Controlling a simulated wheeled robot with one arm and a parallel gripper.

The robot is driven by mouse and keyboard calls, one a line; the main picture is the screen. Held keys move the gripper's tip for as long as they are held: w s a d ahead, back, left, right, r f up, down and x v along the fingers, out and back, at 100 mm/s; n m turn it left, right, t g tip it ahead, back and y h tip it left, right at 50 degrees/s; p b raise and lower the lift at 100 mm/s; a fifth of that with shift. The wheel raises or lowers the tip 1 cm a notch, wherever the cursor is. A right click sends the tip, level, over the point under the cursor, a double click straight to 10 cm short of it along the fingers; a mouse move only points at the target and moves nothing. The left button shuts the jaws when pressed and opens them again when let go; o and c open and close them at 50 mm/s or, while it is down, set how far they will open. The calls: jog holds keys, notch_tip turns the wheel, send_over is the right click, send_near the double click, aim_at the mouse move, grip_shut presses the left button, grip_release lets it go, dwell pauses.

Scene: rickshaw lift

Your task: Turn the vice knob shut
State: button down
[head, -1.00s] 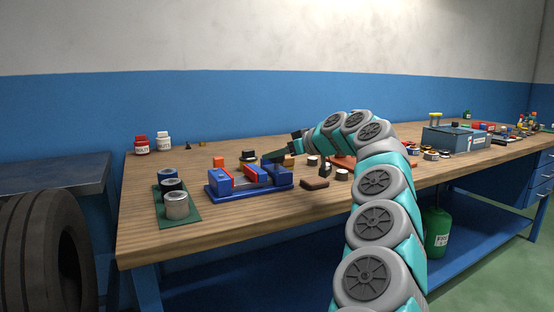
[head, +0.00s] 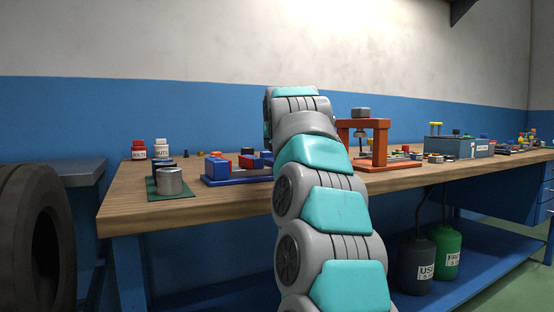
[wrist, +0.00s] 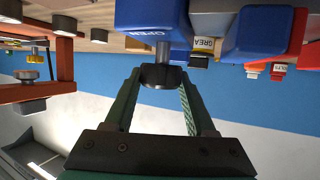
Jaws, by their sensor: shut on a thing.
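The blue vice (head: 236,179) sits on the workbench, just left of my arm in the head view, with red jaw faces. In the wrist view, which looks upside down, its blue end block (wrist: 165,17) is marked OPEN. A grey shaft runs from that block to the black vice knob (wrist: 161,77). My gripper (wrist: 160,74) is shut on the knob, with a green finger on each side of it. My arm hides the gripper, the knob and the vice's right end in the head view.
An orange press (head: 376,143) stands right of my arm and shows at the left of the wrist view. A grey can (head: 169,181) on a green mat is left of the vice. A blue-grey toolbox (head: 459,147) and small parts lie farther right.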

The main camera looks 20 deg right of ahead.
jog(key=shift+m+g+h, duration=0.3)
jog(key=shift+m+h, duration=0.3)
jog(key=shift+h, duration=0.1)
jog(key=shift+m+h+b, duration=0.3)
jog(key=shift+m+h, duration=0.1)
jog(key=shift+m+g+h, duration=0.5)
jog(key=shift+m+g, duration=0.1)
jog(key=shift+g, duration=0.1)
jog(key=shift+c, duration=1.1)
grip_release()
jog(key=v, duration=0.7)
jog(key=shift+s+a+b, duration=0.25)
jog(key=shift+b, duration=0.2)
